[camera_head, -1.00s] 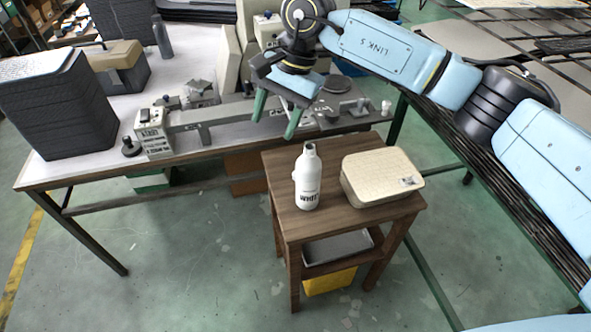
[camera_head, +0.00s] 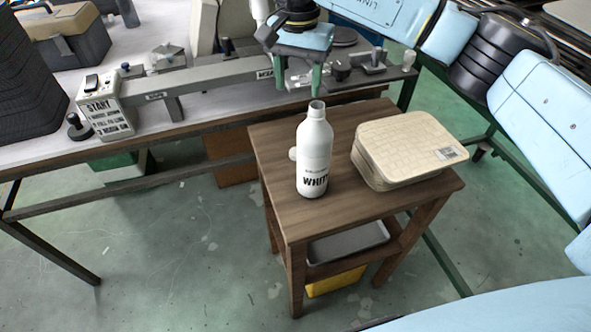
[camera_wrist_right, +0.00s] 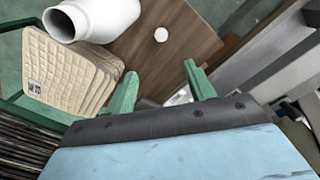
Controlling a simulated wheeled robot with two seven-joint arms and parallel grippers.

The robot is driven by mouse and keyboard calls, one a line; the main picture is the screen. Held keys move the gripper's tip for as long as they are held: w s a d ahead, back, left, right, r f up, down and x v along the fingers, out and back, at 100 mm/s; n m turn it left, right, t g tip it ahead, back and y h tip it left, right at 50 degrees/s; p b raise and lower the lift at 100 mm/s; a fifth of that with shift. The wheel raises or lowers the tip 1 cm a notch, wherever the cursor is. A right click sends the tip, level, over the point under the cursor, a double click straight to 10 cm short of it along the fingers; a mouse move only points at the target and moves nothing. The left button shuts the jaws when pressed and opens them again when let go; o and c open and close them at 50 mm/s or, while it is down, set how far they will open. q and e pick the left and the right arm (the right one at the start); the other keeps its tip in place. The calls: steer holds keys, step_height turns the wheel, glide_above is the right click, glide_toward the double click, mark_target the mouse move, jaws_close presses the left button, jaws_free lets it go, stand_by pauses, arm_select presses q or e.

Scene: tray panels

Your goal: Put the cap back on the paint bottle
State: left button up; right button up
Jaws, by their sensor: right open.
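The white paint bottle (camera_head: 314,158), labelled "WHITE", stands upright and uncapped near the left side of the small wooden table. Its open neck also shows in the right wrist view (camera_wrist_right: 100,18). A small white round piece, apparently the cap (camera_head: 293,153), lies on the tabletop just left of the bottle, partly hidden behind it. It shows whole in the right wrist view (camera_wrist_right: 161,34). My right gripper (camera_head: 298,92) is open and empty, its green fingers pointing down, above and beyond the bottle. In the wrist view the cap is ahead of the fingertips (camera_wrist_right: 160,72). My left gripper is out of view.
A quilted cream case (camera_head: 405,148) sits right of the bottle on the wooden table (camera_head: 300,219). A workbench with a long grey device (camera_head: 215,85) and a START box (camera_head: 104,105) stands behind. The table's front is bare.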

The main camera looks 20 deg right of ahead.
steer(key=b, duration=0.3)
glide_above(296, 154)
step_height(296, 154, down, 5)
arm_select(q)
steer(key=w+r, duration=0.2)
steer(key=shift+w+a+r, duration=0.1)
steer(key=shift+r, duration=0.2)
arm_select(e)
steer(key=shift+w+d+r, duration=0.1)
steer(key=shift+w+d, duration=0.15)
steer(key=shift+w, duration=0.2)
step_height(296, 154, down, 8)
steer(key=shift+r+b, duration=0.25)
steer(key=shift+b, duration=0.85)
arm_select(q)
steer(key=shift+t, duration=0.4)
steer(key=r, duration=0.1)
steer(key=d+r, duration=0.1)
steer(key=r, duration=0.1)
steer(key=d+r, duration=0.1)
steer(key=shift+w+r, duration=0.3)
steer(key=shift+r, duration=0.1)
arm_select(e)
steer(key=shift+f, duration=0.4)
